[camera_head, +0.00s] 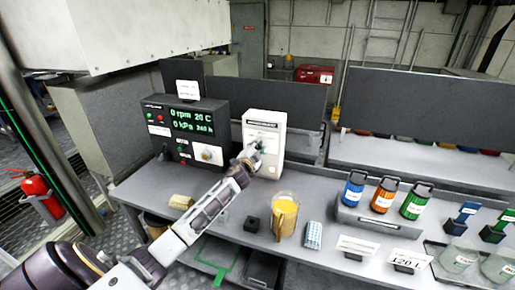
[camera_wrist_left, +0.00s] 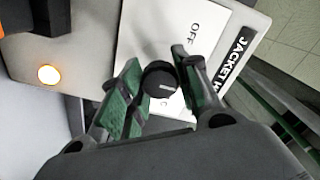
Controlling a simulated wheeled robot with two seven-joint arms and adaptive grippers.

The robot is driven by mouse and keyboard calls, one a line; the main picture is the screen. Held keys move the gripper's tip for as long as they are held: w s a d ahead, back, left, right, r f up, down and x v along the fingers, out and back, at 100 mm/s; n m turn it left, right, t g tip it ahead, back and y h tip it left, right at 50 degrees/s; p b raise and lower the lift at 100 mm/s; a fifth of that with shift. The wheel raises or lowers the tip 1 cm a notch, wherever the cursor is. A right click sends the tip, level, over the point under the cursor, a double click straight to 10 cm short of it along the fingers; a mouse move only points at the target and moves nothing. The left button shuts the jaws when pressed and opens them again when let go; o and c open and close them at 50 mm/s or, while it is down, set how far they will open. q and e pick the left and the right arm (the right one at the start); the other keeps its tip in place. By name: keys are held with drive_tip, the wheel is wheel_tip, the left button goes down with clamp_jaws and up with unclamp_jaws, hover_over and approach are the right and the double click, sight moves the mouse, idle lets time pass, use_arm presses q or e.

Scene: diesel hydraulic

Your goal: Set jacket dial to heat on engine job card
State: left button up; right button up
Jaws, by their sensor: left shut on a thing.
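The jacket heater box (camera_head: 283,128) is a white upright panel at the back of the bench. In the left wrist view its label starts with "JACKET" (camera_wrist_left: 238,55), and "OFF" is printed on the white plate (camera_wrist_left: 150,30). The black round jacket dial (camera_wrist_left: 160,78) has a pale pointer mark. My left gripper (camera_wrist_left: 155,90) has its green-padded fingers on either side of the dial, shut on it. In the head view my left gripper (camera_head: 257,150) hides the dial. Which card is the engine job card, I cannot tell. My right gripper is not in view.
A lit orange lamp (camera_wrist_left: 49,75) is on the panel. Left of the box stands a black display unit (camera_head: 188,128) reading 0 rpm and 20 C. A jug of amber liquid (camera_head: 285,215), several coloured bottles (camera_head: 383,196) and white cards (camera_head: 357,245) stand on the bench.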

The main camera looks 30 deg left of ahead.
use_arm(q)
drive_tip(key=o, duration=1.1)
drive_tip(key=shift+c, duration=0.2)
drive_tip(key=shift+s, duration=0.2)
drive_tip(key=v, duration=1.1)
drive_tip(key=shift+s, duration=0.25)
drive_tip(key=shift+d+f, duration=0.1)
drive_tip(key=shift+f, duration=0.05)
